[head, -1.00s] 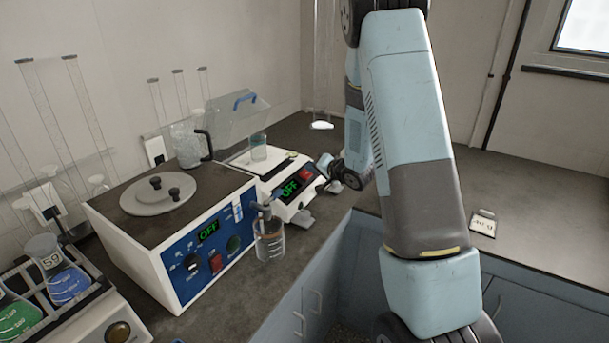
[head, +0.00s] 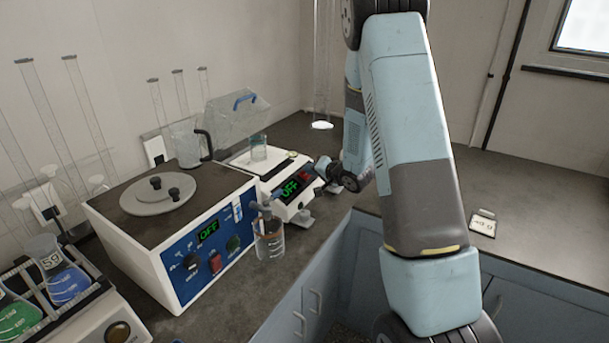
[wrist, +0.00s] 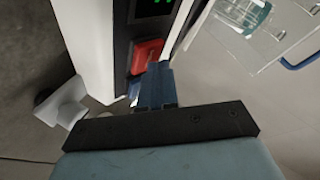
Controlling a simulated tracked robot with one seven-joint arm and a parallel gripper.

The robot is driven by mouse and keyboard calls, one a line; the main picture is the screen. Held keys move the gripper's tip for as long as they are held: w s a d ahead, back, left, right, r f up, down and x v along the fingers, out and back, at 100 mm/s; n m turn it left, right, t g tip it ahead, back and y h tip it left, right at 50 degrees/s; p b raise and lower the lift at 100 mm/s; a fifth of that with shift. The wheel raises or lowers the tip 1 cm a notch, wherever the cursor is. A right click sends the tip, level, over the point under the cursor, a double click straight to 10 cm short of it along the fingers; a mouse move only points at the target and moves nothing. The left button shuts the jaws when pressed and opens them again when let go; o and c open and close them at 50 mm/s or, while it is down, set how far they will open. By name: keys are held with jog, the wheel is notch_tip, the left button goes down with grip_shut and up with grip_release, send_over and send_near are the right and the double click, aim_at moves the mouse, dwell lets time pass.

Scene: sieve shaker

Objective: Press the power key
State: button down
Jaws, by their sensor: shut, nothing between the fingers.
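The white balance-like device (head: 283,205) has a dark front panel with a green display (head: 291,189) reading OFF. A red key (head: 304,175) sits beside the display, partly covered by my gripper (head: 317,178). In the wrist view the red key (wrist: 147,54) lies right at the tips of my shut gripper (wrist: 156,68), which holds nothing. The fingertips overlap the key's lower right edge in the picture; I cannot tell whether they touch it. Part of the display (wrist: 155,3) shows at the top edge.
A larger white and blue machine (head: 205,255) with its own OFF display and red switch stands to the left. A clear cover with a blue handle (head: 243,100) rises behind the device. The right counter is mostly clear.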

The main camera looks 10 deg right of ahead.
jog(key=shift+f, duration=0.15)
dwell(0.3)
jog(key=shift+s+d+r, duration=0.2)
jog(key=shift+r, duration=0.5)
jog(key=shift+r, duration=0.1)
jog(key=shift+s+d+r, duration=0.3)
jog(key=shift+r, duration=0.55)
jog(key=shift+s+d+r, duration=0.3)
jog(key=shift+r, duration=0.6)
jog(key=shift+s+d+r, duration=0.3)
jog(key=shift+r, duration=0.55)
